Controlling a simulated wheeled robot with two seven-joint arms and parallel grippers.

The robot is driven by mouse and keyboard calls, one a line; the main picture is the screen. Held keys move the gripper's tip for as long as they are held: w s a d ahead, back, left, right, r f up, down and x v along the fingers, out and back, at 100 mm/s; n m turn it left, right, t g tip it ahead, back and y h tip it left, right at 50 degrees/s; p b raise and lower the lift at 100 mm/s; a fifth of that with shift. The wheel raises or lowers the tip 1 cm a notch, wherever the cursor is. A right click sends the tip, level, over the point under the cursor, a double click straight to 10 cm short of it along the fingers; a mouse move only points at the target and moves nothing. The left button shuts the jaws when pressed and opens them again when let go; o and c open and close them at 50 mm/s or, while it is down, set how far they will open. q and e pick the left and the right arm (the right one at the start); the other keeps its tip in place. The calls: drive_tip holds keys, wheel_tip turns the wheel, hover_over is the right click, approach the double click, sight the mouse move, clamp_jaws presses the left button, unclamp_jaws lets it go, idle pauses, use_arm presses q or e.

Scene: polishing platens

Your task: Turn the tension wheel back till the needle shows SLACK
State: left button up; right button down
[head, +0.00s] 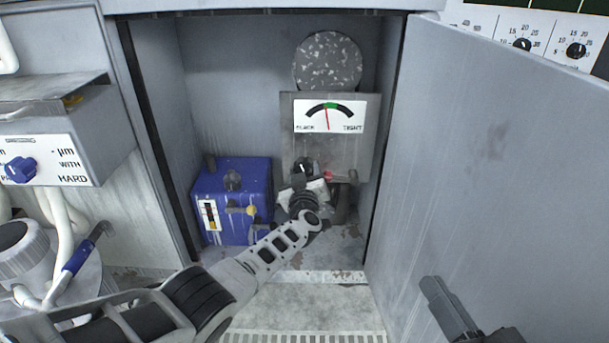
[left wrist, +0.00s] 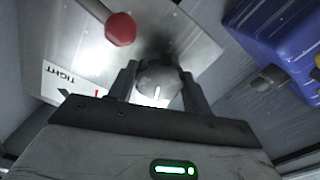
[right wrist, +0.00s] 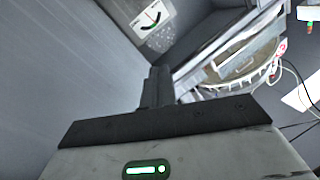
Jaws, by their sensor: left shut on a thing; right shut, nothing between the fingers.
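The tension gauge (head: 330,116) is on the grey plate at the back of the cabinet, with SLACK at left and TIGHT at right. Its red needle points near the top, slightly left of centre, by the left end of the green band. My left gripper (head: 305,178) is at the plate's lower part and hides much of it. In the left wrist view its fingers (left wrist: 157,85) are shut on a round grey knob (left wrist: 158,72), apparently the tension wheel. A red ball (left wrist: 120,28) is beside it. My right gripper (head: 433,287) is shut and empty by the door.
A blue box (head: 232,205) with levers stands left of the plate. A speckled disc (head: 327,61) is above the gauge. The open cabinet door (head: 480,150) bounds the right side; a machine with a blue knob (head: 20,169) is outside at left.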

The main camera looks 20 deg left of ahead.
use_arm(q)
drive_tip(key=shift+n, duration=1.2)
use_arm(e)
drive_tip(key=shift+w+r+n+t, duration=0.25)
drive_tip(key=shift+r+n+t, duration=0.05)
drive_tip(key=shift+r, duration=0.4)
use_arm(q)
drive_tip(key=o, duration=0.7)
use_arm(e)
drive_tip(key=shift+w+d, duration=0.1)
use_arm(q)
drive_tip(key=shift+d, duration=0.1)
